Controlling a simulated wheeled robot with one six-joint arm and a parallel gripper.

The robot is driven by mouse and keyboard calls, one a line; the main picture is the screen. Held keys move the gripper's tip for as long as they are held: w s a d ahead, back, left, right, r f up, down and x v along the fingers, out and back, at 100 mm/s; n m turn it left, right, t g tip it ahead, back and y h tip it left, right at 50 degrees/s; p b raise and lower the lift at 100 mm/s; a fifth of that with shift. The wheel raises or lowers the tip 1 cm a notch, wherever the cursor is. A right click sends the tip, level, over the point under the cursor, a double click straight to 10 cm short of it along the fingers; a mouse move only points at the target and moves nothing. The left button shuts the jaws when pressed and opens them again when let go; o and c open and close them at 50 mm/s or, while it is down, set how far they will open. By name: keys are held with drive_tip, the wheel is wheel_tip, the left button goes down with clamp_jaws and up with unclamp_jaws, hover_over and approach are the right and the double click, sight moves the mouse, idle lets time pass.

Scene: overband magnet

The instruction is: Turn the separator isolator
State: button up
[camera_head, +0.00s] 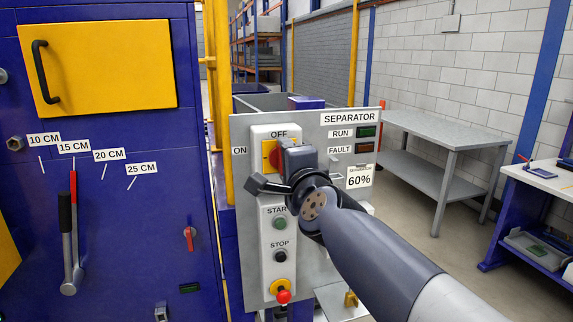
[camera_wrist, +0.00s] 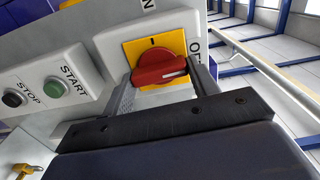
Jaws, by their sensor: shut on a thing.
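In the wrist view, the handle's white-marked end points toward the OFF lettering. My gripper (camera_wrist: 163,80) is shut on the handle, with one finger at each end of it. In the head view my gripper (camera_head: 284,160) covers the right part of the yellow plate (camera_head: 268,150) and most of the handle.
Below the isolator are the green START button (camera_head: 281,223), black STOP button (camera_head: 281,256) and red emergency stop (camera_head: 283,295). RUN (camera_head: 366,131) and FAULT (camera_head: 364,147) lamps are on the panel's right. A blue cabinet (camera_head: 110,220) stands left; a grey table (camera_head: 440,130) stands right.

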drive_tip(key=shift+m, duration=0.3)
idle(0.4)
drive_tip(key=o, duration=1)
drive_tip(key=shift+p+v, duration=1.8)
drive_tip(key=shift+v, duration=3.6)
